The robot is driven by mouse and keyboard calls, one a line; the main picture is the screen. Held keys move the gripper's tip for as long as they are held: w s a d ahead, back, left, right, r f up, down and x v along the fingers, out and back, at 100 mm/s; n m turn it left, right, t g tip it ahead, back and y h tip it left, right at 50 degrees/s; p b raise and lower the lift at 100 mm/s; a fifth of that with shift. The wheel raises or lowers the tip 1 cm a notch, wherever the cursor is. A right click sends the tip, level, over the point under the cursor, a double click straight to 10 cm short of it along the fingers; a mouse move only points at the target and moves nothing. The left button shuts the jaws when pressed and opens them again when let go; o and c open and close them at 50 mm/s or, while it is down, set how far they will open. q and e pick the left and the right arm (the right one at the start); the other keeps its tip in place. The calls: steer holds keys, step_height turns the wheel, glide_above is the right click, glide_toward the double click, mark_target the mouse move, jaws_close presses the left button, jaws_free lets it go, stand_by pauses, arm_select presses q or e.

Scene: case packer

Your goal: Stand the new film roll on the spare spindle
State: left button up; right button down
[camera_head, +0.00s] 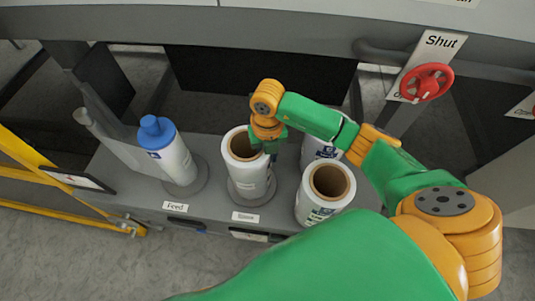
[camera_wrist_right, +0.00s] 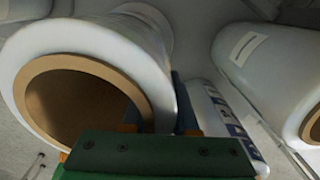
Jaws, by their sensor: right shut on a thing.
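A white film roll (camera_head: 250,180) with a brown core stands upright over the round grey base behind the middle label. My right gripper (camera_head: 268,146) is at its top right rim, shut on the roll's wall. In the right wrist view the roll (camera_wrist_right: 152,48) fills the upper left, with the gripper (camera_wrist_right: 160,125) at its rim. The roll hides the spare spindle, and I cannot tell whether its bottom touches the base. My left gripper is not in view.
A blue-capped roll (camera_head: 172,160) stands at the Feed label (camera_head: 175,207) on the left. Two more white rolls stand close to the right, one in front (camera_head: 318,212) and one behind (camera_head: 313,150). A red handwheel (camera_head: 427,83) is at the upper right.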

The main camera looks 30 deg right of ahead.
steer(key=c, duration=0.7)
jaws_free()
steer(key=shift+r, duration=0.1)
step_height(320, 180, up, 12)
steer(key=shift+r+p, duration=0.1)
steer(key=shift+p, duration=0.45)
